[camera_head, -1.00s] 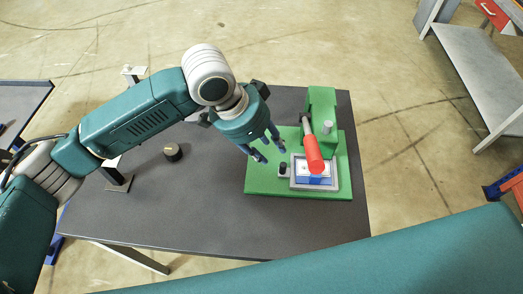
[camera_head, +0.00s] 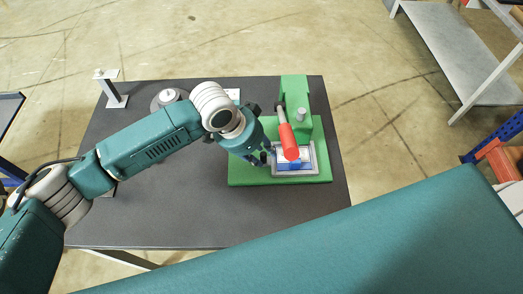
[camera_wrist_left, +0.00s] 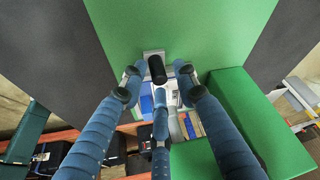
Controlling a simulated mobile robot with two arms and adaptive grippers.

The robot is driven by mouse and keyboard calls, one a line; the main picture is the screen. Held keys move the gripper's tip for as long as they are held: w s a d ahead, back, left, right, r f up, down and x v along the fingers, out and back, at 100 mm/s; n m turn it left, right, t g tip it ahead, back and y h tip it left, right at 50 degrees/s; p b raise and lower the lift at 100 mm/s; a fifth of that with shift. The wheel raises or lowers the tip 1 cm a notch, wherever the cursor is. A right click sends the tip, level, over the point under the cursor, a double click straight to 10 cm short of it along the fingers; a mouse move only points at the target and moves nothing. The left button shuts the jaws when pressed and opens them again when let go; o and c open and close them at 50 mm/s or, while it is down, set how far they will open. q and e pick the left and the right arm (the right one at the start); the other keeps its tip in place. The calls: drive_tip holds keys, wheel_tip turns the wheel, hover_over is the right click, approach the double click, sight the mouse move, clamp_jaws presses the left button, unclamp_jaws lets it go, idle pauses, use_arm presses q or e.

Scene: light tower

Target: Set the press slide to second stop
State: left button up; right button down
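The green press (camera_head: 295,92) stands on a green base plate (camera_head: 248,178) on the dark table. Its red-handled lever (camera_head: 288,142) reaches over a grey frame (camera_head: 309,171) with a blue and white inside. My left gripper (camera_head: 268,157) is at the left side of this frame and hides the small black knob in the head view. In the left wrist view the black knob (camera_wrist_left: 157,69) stands on a grey mount (camera_wrist_left: 153,53) between the spread fingers of my left gripper (camera_wrist_left: 158,78). Gaps show on both sides of the knob. My right gripper is not in view.
A round grey part (camera_head: 169,97) and a metal stand (camera_head: 108,88) are at the table's back left. The front of the dark table (camera_head: 200,220) is clear. A metal shelf (camera_head: 455,60) and an orange bin (camera_head: 499,160) stand off to the right.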

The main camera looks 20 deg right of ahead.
use_arm(q)
clamp_jaws()
drive_tip(key=shift+d+r, duration=0.1)
drive_tip(key=shift+s+d+r, duration=0.1)
drive_tip(key=shift+d, duration=0.2)
drive_tip(key=d, duration=0.2)
drive_tip(key=shift+s+d, duration=0.3)
drive_tip(key=shift+o, duration=1.6)
unclamp_jaws()
drive_tip(key=v, duration=1.2)
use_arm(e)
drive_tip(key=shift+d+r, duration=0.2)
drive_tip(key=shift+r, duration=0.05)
